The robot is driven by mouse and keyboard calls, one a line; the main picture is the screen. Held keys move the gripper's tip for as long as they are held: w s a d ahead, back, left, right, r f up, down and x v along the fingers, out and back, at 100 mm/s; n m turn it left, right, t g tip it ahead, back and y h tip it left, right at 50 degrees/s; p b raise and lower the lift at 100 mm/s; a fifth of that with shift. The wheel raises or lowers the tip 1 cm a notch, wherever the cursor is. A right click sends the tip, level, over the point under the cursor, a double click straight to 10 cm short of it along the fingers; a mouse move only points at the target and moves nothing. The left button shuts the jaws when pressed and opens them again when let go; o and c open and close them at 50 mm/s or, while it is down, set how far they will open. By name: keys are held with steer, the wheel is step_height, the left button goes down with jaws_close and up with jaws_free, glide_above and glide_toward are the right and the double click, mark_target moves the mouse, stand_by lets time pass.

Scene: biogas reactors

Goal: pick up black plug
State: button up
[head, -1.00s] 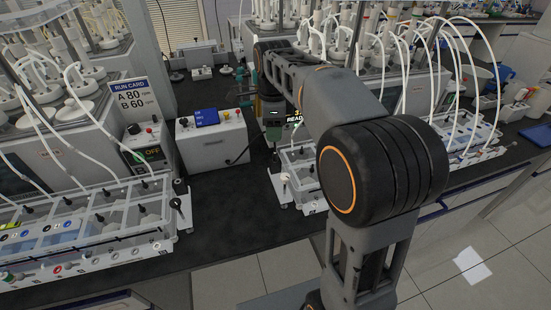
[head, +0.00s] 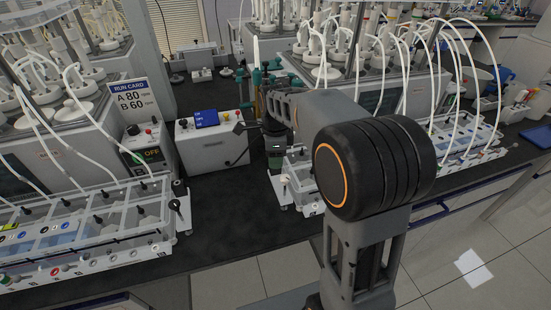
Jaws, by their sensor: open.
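Several small black plugs or caps stand along the back of the left rack (head: 110,232); one is this black plug (head: 144,184). I cannot tell which of these is the black plug meant. My gripper (head: 240,145) is in front of the white control box, right of centre of the left bench area. Its dark fingers are small and partly hidden by my own arm, and they look open and empty. They are well apart from the left rack.
The white control box (head: 205,148) with a blue screen stands behind my gripper. The run card (head: 130,100) stands at the left. A right rack (head: 455,150) with white tubes lies beyond my arm. The dark bench (head: 225,215) between the racks is clear.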

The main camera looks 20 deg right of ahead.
jaws_close()
stand_by(0.4)
steer(key=shift+r, duration=0.1)
steer(key=shift+r, duration=0.6)
steer(key=s+a+r, duration=0.1)
steer(key=s+r, duration=1)
steer(key=s, duration=0.3)
steer(key=shift+a+r+b, duration=0.3)
steer(key=shift+a+b, duration=0.05)
steer(key=shift+a, duration=0.05)
steer(key=shift+r, duration=0.25)
steer(key=shift+r+p, duration=1.25)
steer(key=shift+p, duration=0.2)
